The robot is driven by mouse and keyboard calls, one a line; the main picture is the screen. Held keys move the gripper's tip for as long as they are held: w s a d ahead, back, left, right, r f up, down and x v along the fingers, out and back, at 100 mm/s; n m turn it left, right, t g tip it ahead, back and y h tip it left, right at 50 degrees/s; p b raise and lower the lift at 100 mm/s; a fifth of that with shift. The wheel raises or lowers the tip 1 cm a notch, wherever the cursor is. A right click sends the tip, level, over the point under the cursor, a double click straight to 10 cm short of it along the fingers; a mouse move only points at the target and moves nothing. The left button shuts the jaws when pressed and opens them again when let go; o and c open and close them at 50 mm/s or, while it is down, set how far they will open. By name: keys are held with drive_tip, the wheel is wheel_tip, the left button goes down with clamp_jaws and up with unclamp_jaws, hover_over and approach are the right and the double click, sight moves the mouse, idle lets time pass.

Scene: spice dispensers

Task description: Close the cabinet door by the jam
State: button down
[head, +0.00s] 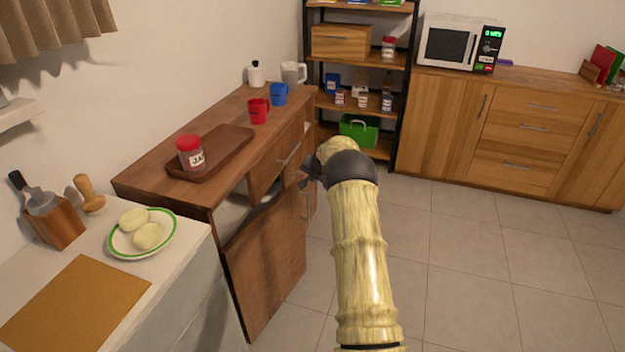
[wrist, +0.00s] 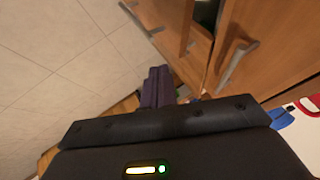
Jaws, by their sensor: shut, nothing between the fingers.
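The jam jar (head: 190,153) has a red lid and a white label. It stands on a brown tray (head: 235,138) on top of the wooden cabinet (head: 140,185). The cabinet door (head: 262,265) below the jar end stands ajar, with a gap showing the inside above its top edge. My gripper (head: 310,176) is beside the cabinet front, near the drawer and the door's far edge; my arm partly hides it. In the wrist view my gripper's dark fingers (wrist: 158,86) are together and empty. Wooden fronts with metal handles lie above and right of them; contact cannot be told.
A red mug (head: 259,111) and a blue mug (head: 279,94) stand farther along the cabinet top. A drawer front (head: 268,172) is above the door. A shelf rack (head: 397,110) stands at the back. The tiled floor (head: 470,270) on the right is clear.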

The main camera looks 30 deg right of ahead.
drive_tip(key=shift+s+a+r, duration=0.1)
drive_tip(key=shift+s+r, duration=0.05)
drive_tip(key=shift+r, duration=0.1)
drive_tip(key=s+a+r+n+g+y, duration=0.1)
drive_tip(key=s+a+r+n, duration=0.25)
drive_tip(key=s+a, duration=0.45)
drive_tip(key=s+a+r+n+g, duration=0.1)
drive_tip(key=s+a+r+n, duration=0.1)
drive_tip(key=s+a+r, duration=0.45)
drive_tip(key=s+a+n+g, duration=0.1)
drive_tip(key=s+a, duration=0.3)
drive_tip(key=s, duration=0.5)
drive_tip(key=s+a+n+g, duration=0.1)
drive_tip(key=s+a+n, duration=0.1)
drive_tip(key=s, duration=0.7)
drive_tip(key=s+a+n, duration=0.2)
drive_tip(key=s+a, duration=0.3)
drive_tip(key=s, duration=0.5)
drive_tip(key=shift+a+f+g, duration=0.3)
drive_tip(key=shift+f+g, duration=0.1)
drive_tip(key=shift+f, duration=0.05)
